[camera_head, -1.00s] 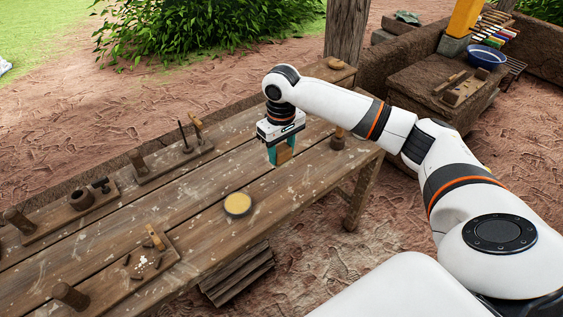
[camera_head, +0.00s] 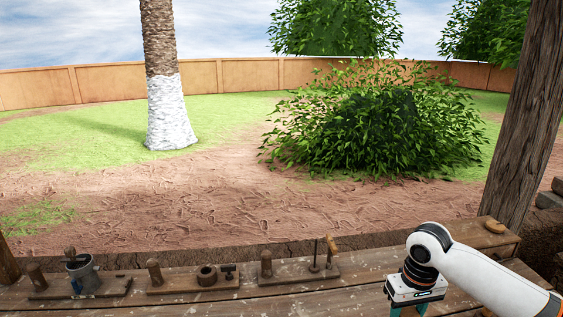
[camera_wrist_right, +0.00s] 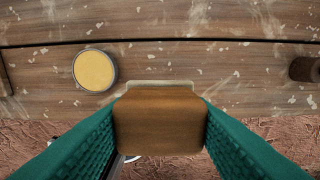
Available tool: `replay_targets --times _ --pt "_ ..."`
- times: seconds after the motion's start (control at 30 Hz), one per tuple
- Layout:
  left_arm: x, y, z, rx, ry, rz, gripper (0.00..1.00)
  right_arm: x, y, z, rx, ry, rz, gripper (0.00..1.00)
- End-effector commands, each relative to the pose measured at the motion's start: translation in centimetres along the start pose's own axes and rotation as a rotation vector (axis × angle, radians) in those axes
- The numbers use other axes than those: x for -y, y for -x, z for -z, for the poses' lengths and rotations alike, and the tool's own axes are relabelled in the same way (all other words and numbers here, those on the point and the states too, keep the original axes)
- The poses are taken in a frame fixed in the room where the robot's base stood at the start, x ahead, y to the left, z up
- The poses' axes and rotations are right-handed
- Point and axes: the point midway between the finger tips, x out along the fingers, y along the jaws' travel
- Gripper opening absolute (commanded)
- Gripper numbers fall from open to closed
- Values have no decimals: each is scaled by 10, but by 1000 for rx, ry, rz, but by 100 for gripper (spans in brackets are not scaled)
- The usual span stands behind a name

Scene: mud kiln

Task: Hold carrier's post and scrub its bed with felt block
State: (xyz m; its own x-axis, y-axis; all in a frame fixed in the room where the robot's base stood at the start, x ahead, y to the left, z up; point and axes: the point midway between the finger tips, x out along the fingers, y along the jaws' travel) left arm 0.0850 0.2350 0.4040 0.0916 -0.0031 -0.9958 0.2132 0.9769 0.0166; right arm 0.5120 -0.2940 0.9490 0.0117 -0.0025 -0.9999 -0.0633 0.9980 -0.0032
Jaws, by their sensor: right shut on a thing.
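My right gripper (camera_head: 415,308) is at the bottom right of the head view, over the bench, its fingertips cut off by the frame edge. In the right wrist view its green fingers (camera_wrist_right: 160,125) are shut on the felt block (camera_wrist_right: 160,122), a brown wooden block with a pale felt edge at its far side. Three carriers with posts stand along the bench's back: one with a grey cup (camera_head: 35,277), one with a dark ring (camera_head: 153,271) and one with thin pegs (camera_head: 265,264). The near carrier with crumbs is out of view. My left gripper is not in view.
A round tin with a yellow top (camera_wrist_right: 95,70) lies on the bench, left of the held block in the wrist view. A dark round piece (camera_wrist_right: 305,69) stands at right. A wooden pillar (camera_head: 521,115) rises behind the bench's right end.

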Motion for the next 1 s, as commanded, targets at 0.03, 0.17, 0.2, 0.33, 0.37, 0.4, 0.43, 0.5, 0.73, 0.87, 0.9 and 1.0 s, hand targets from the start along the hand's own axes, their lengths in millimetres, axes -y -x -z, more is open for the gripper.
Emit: replay_targets --times 0.03,0.17,0.2,0.33,0.37,0.4,0.43,0.5,0.73,0.87,0.9,1.0 --pt "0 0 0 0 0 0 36 -16 4 9 8 5 2 27" --pt "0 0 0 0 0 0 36 -56 10 42 13 -12 1 27" --pt "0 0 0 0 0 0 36 -66 12 53 12 -19 0 27" --pt "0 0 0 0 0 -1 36 -92 15 88 4 -37 -2 27" --pt "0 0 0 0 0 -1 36 -96 15 96 1 -41 -2 27" --pt "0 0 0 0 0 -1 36 -101 16 104 -3 -47 -3 27" --pt "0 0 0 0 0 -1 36 -104 16 109 -5 -50 -3 27" --pt "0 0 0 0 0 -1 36 -108 16 118 -9 -58 -3 27" --pt "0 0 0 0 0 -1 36 -112 17 125 -12 -65 -3 27" --pt "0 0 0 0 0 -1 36 -112 16 125 -12 -65 -4 27" --pt "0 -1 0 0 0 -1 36 -112 16 125 -12 -65 -4 27" --pt "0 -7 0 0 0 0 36 -112 10 125 -12 -64 -4 27"
